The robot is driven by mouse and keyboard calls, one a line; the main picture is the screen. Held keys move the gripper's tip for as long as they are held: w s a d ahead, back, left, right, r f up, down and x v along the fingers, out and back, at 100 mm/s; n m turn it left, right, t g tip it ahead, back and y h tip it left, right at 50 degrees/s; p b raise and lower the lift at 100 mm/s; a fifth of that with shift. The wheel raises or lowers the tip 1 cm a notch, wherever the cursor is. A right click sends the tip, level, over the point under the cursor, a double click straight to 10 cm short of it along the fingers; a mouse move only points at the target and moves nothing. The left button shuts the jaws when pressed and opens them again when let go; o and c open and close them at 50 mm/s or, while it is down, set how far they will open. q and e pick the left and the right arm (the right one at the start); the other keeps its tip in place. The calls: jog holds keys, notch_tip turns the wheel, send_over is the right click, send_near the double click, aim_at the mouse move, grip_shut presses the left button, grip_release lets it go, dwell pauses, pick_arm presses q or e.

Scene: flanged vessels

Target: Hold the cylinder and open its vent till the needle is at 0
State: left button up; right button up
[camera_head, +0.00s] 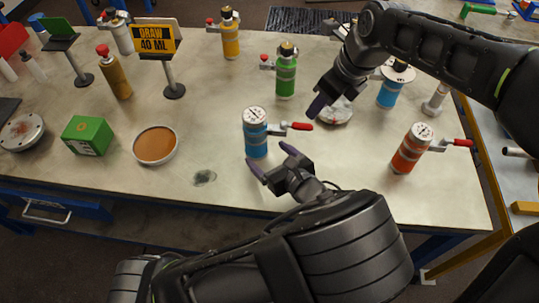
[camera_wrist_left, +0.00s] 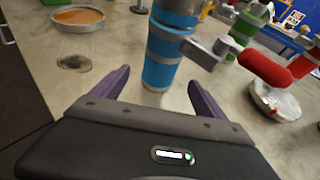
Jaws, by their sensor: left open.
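A blue cylinder (camera_head: 256,140) stands upright on the table, with a round white gauge (camera_head: 255,116) on top. Its red-handled vent lever (camera_head: 296,126) points right. The gauge needle is too small to read. My left gripper (camera_head: 272,164) is open just in front of the cylinder. In the left wrist view, the cylinder (camera_wrist_left: 162,58) is ahead and between the spread fingers (camera_wrist_left: 155,95), apparently untouched, with its red handle (camera_wrist_left: 264,68) to the right. My right gripper (camera_head: 318,106) is to the right of and behind this cylinder, over a pale round object; its finger opening is unclear.
An orange-red cylinder (camera_head: 409,153) with gauge and red lever stands right; another blue one (camera_head: 391,92) stands behind. A green cylinder (camera_head: 286,78) is behind my blue one. A brown-filled dish (camera_head: 155,145) and green box (camera_head: 88,136) are left. The front-centre table is mostly clear.

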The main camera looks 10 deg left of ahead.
aim_at(256, 144)
pick_arm(q)
jog(key=shift+x, duration=3.85)
jog(key=shift+c, duration=0.2)
grip_shut()
